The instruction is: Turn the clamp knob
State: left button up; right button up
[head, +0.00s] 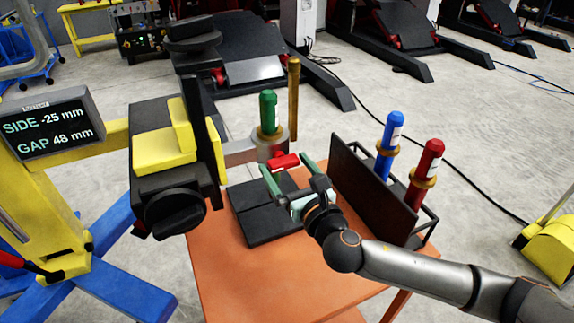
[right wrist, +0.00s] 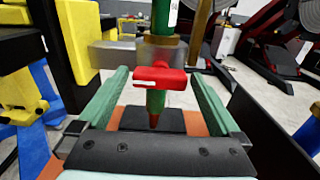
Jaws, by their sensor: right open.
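A red clamp knob (head: 284,161) with a crossbar sits on the front of a grey metal clamp (right wrist: 112,54). The clamp holds an upright green tool (head: 268,108), whose tapered tip shows below the knob in the right wrist view (right wrist: 155,103). My right gripper (head: 286,168) is open, with its green fingers on either side of the knob. In the right wrist view the knob (right wrist: 160,77) lies between the fingertips with gaps at both sides. The crossbar lies roughly level. My left gripper is not in view.
A yellow and black positioner (head: 165,150) stands left of the clamp. Its display (head: 45,122) reads SIDE -25 mm, GAP 48 mm. A black rack (head: 370,190) with a blue tool (head: 390,135) and a red tool (head: 430,160) stands right on the orange table (head: 225,280).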

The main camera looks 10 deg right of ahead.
jog(key=shift+w, duration=0.1)
jog(key=shift+c, duration=0.4)
jog(key=c, duration=1.1)
jog(key=shift+m, duration=0.4)
jog(key=m, duration=0.4)
jog(key=shift+m+p, duration=0.35)
jog(key=shift+m, duration=0.05)
jog(key=m, duration=1.2)
jog(key=shift+d+f+m, duration=0.1)
jog(key=shift+m, duration=0.3)
jog(key=m, duration=0.5)
jog(key=shift+m, duration=0.4)
